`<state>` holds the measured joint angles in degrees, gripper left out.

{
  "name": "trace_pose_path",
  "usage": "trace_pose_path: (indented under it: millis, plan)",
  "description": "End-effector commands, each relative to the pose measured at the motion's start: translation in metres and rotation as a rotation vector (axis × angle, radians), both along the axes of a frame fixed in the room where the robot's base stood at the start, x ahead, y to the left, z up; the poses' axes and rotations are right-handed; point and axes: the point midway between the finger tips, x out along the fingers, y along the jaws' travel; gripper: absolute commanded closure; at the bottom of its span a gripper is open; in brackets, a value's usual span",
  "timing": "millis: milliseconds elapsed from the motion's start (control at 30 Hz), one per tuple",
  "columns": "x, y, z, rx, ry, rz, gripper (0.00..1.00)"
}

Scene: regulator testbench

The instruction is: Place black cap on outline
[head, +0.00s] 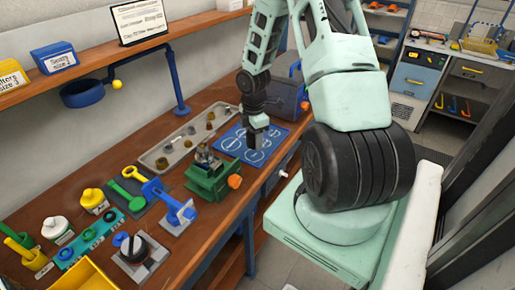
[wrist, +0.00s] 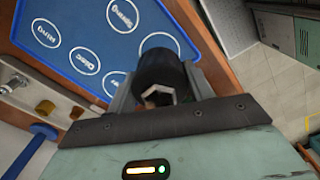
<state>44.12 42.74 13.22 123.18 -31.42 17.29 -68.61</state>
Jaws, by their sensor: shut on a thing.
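My gripper (wrist: 160,95) is shut on the black cap (wrist: 160,65), a dark round piece with a hexagonal opening facing the wrist camera. In the head view my gripper (head: 258,138) is over the blue mat (head: 232,148) with white outlines. In the wrist view the blue mat (wrist: 55,45) lies beyond and left of the cap, with several labelled white circles visible. The cap covers part of the mat near its edge. I cannot tell whether the cap touches the mat.
A grey tray (head: 165,158) with small brass parts lies left of the mat. A green vise (head: 210,182) with an orange knob stands in front of it. A dark blue toolbox (head: 285,98) stands behind.

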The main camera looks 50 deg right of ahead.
Motion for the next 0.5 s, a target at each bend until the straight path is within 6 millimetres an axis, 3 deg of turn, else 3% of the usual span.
trace_pose_path:
  millis: [300,500]
  plan:
    - [0.0,0.001,-0.038,0.002,0.002,0.002,0.72]
    - [0.0,0.0,-0.048,0.0,-0.001,-0.001,0.72]
